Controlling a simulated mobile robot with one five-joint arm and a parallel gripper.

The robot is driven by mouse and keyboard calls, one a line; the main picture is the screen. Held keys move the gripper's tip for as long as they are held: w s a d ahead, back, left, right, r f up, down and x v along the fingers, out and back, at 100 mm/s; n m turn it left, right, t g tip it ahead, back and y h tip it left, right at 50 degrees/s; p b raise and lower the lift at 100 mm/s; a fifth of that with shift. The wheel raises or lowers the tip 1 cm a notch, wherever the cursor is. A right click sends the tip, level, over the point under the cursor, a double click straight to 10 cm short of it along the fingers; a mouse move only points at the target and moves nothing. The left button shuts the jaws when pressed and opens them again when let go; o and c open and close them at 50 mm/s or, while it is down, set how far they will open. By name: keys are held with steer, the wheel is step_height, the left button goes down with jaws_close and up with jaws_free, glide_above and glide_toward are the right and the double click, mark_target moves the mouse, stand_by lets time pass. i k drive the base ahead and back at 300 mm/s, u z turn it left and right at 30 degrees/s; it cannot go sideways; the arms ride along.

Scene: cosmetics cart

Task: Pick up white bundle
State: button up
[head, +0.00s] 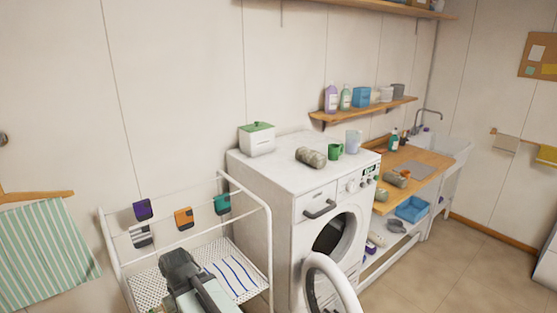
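Four-sided cart details show a small white bundle (140,236) with dark bands at the left of the white wire cart (268,245), below a purple one (143,208). I take it as the white bundle, though it is small and its shape is unclear. An orange one (183,217) and a teal one (222,204) hang to its right along the back rail. My gripper (180,268) is dark grey, low over the cart, in front of and to the right of the white bundle and apart from it in the picture. Its fingers cannot be made out.
A white cloth with blue stripes (232,277) lies on the cart's shelf, right of my arm. A washing machine (270,190) with its door open stands to the right, bearing a white box (257,140), a grey roll (310,157) and a green mug (335,151).

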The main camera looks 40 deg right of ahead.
mark_target(316, 159)
steer(key=u, duration=0.75)
steer(key=k, duration=0.7)
steer(key=z, duration=1.2)
steer(key=i, duration=0.85)
steer(key=z, duration=0.05)
